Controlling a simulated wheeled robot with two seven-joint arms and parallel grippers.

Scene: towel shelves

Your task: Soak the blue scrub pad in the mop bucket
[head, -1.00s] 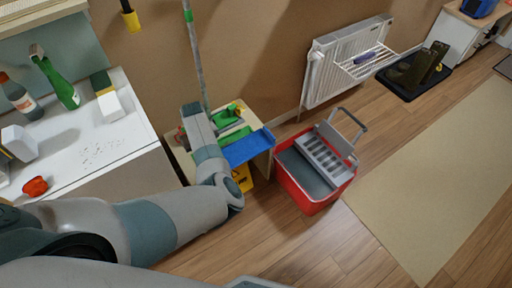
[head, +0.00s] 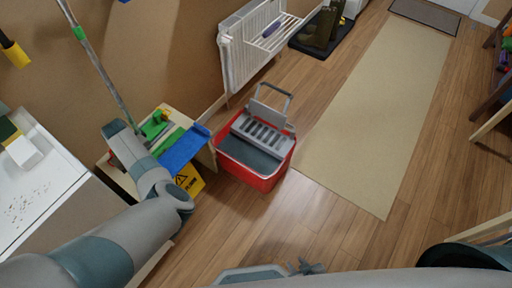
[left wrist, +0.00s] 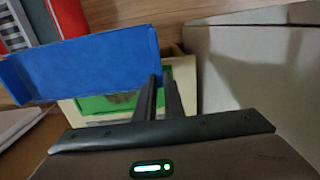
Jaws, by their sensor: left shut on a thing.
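The blue scrub pad (head: 184,151) is a flat blue slab beside the red mop bucket (head: 240,171), to its left and apart from it. In the left wrist view the pad (left wrist: 85,65) fills the upper left. My left gripper (left wrist: 162,85) is shut on the pad's right edge; in the head view my arm hides it. The bucket has a grey wringer with slots at the back and a dark grey inside. A red part of it shows in the left wrist view (left wrist: 22,22). My right gripper (head: 304,268) shows small at the bottom edge, away from the bucket; its jaw opening is unclear.
A low wooden stand (head: 205,155) with green items is under and beside the pad. A yellow floor sign (head: 189,181) leans below. A white radiator (head: 245,55) stands behind the bucket. A beige mat (head: 375,130) and bare floor lie to the right.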

